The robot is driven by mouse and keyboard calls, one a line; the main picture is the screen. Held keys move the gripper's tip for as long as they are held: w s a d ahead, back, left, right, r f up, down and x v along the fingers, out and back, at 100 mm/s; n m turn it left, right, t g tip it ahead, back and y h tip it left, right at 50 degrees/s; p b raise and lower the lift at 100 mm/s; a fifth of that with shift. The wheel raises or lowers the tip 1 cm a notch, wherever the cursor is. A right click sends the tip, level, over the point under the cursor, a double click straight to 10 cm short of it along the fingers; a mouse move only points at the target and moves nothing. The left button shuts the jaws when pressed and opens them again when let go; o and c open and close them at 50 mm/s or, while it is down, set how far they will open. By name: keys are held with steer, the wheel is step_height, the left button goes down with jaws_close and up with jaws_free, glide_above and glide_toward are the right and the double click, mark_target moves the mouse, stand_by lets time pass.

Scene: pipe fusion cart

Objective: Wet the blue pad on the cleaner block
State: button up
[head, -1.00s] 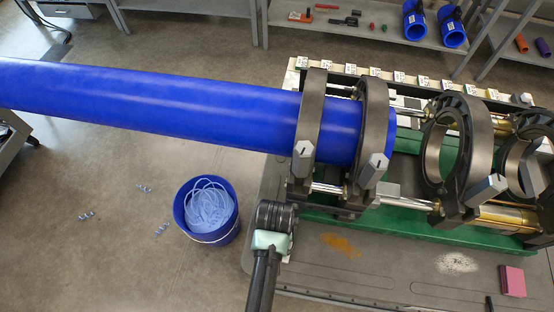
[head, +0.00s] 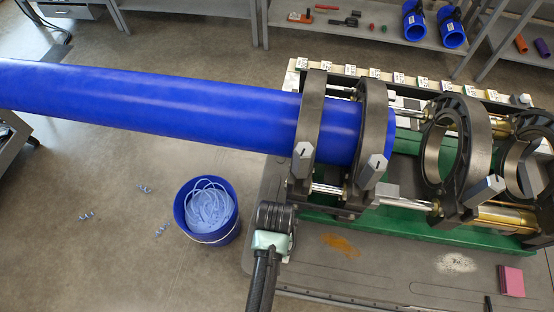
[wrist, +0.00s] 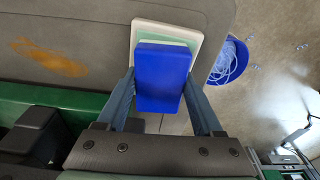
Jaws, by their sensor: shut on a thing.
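In the wrist view my gripper (wrist: 160,84) is shut on the cleaner block, whose blue pad (wrist: 163,77) faces the camera between the two fingers. Just beyond the block is a white tray (wrist: 140,33) with a pale green inside, largely covered by the block. I cannot tell whether the pad touches anything in the tray. In the head view the end of my arm hides the fingers, the block and the tray.
A blue bucket (head: 207,239) of pale blue shavings stands left of my arm. A long blue pipe (head: 180,100) runs into clamp rings (head: 309,130). The grey mat (head: 385,270) has an orange stain (head: 341,244), a white patch (head: 457,262) and a pink block (head: 511,281).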

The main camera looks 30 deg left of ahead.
steer(key=shift+s, duration=0.1)
stand_by(0.3)
step_height(320, 180, up, 7)
steer(key=p, duration=0.7)
steer(key=shift+p, duration=0.3)
stand_by(0.4)
